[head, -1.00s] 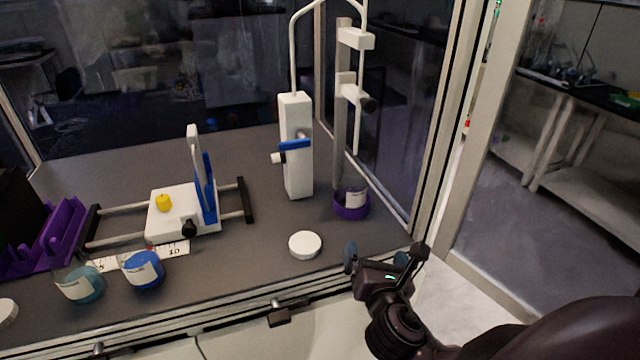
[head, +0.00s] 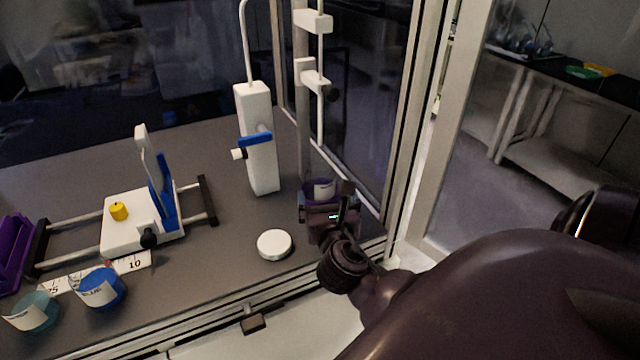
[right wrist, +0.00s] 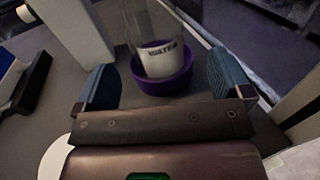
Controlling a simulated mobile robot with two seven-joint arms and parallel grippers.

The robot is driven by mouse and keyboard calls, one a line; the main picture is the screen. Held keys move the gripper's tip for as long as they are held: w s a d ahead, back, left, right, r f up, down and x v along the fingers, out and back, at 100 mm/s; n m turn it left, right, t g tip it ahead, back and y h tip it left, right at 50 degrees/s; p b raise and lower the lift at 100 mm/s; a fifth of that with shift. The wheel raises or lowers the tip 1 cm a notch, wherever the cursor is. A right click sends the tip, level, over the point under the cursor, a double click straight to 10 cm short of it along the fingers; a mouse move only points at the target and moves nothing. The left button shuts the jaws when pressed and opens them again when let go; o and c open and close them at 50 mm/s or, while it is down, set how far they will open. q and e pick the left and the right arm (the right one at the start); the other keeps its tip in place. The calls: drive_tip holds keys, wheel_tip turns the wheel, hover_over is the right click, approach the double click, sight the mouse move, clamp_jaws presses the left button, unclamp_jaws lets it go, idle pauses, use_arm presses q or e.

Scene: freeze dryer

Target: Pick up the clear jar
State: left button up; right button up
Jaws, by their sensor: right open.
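The clear jar (head: 324,190) has a white label and stands upright in a purple round holder (head: 318,183) near the right glass wall. In the right wrist view the jar (right wrist: 158,50) shows the label "WATER", and the purple holder (right wrist: 165,84) surrounds its base. My right gripper (head: 327,207) is open in front of the jar and hides part of it in the head view. In the right wrist view the two blue fingertips of the right gripper (right wrist: 165,80) are spread, one on each side of the jar and holder. My left gripper is not in view.
A white round lid (head: 274,244) lies left of the right gripper. A white stand (head: 258,140) rises behind it. A white and blue device (head: 130,222), a blue jar (head: 99,288) and a teal jar (head: 33,312) are further left. Glass and frame posts close the right side.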

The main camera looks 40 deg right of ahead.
sight(322, 188)
drive_tip(key=shift+r+p+x, duration=0.1)
drive_tip(key=shift+p+x, duration=0.05)
drive_tip(key=shift+x, duration=1.15)
drive_tip(key=shift+r+p+x, duration=0.15)
drive_tip(key=shift+x, duration=1.15)
drive_tip(key=shift+w+a, duration=0.15)
drive_tip(key=shift+a, duration=0.05)
drive_tip(key=c, duration=1.1)
drive_tip(key=shift+o, duration=0.2)
drive_tip(key=shift+r, duration=0.1)
